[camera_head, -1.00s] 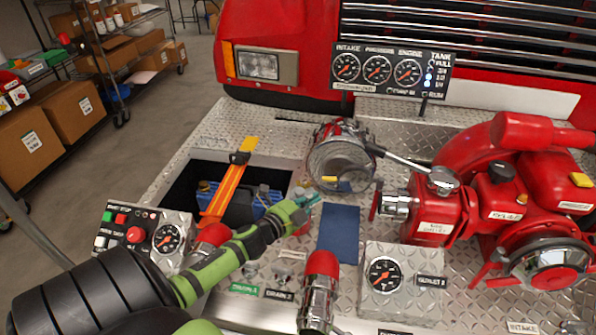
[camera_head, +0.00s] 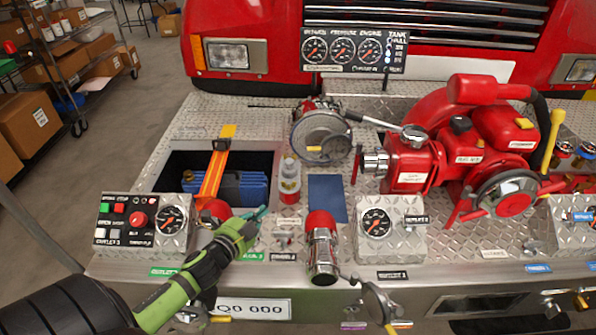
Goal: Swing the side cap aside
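My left gripper (camera_head: 260,214) has teal fingertips and hovers low over the front of the steel deck. It is beside a red-ended fitting (camera_head: 214,211), partly hidden behind my arm. I cannot tell if it touches anything or how far its fingers are apart. No part is clearly marked as the side cap. A domed silver cap (camera_head: 504,193) is on the red pump's (camera_head: 470,150) front right side, far from the gripper. A round metal cap (camera_head: 380,301) hangs at the front edge beside a red-and-chrome outlet (camera_head: 322,248). My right gripper is not in view.
A round glassy fitting (camera_head: 322,137), gauge boxes (camera_head: 376,222) and a yellow handle (camera_head: 551,140) also stand on the deck.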

